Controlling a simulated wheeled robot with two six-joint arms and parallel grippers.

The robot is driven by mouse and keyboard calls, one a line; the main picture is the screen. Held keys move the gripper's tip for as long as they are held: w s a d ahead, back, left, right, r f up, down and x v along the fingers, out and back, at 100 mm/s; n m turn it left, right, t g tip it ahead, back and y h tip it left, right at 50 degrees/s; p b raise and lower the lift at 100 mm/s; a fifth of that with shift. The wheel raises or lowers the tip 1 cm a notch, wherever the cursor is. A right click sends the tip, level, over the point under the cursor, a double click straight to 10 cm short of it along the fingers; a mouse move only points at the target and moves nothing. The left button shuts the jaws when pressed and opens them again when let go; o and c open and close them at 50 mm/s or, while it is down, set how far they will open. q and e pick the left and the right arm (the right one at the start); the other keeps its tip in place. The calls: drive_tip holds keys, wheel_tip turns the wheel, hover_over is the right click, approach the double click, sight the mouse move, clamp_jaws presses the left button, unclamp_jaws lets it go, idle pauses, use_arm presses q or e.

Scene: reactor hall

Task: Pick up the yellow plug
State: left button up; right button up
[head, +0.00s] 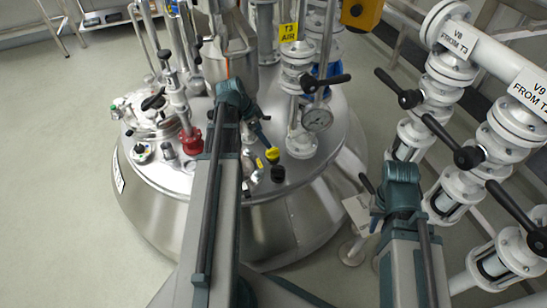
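The yellow plug (272,155) is a small yellow cap standing on the steel lid of the reactor vessel (330,130), just behind a black plug (278,174). My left arm rises from the bottom across the vessel, left of the yellow plug. A dark teal part of it reaches down close to the plug; I cannot tell whether it touches. The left gripper's fingertips are not clear behind my arm. My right arm stands at the lower right, beyond the vessel's edge. My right gripper is small and mostly hidden by its arm; its fingers cannot be made out.
A red fitting (191,141) and a sight-glass port stand on the lid at left. White pipes with black levers (467,156) crowd the right side. Open floor (60,180) lies at left.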

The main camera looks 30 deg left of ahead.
sight(272, 149)
use_arm(q)
drive_tip(key=b+x, duration=0.4)
drive_tip(key=x, duration=0.2)
drive_tip(key=shift+a, duration=0.1)
drive_tip(key=shift+w+f+b, duration=0.1)
drive_tip(key=shift+f+b, duration=0.05)
drive_tip(key=shift+b, duration=0.25)
drive_tip(key=shift+f, duration=0.1)
drive_tip(key=b+x, duration=0.5)
drive_tip(key=shift+a+f, duration=0.1)
drive_tip(key=c, duration=1.4)
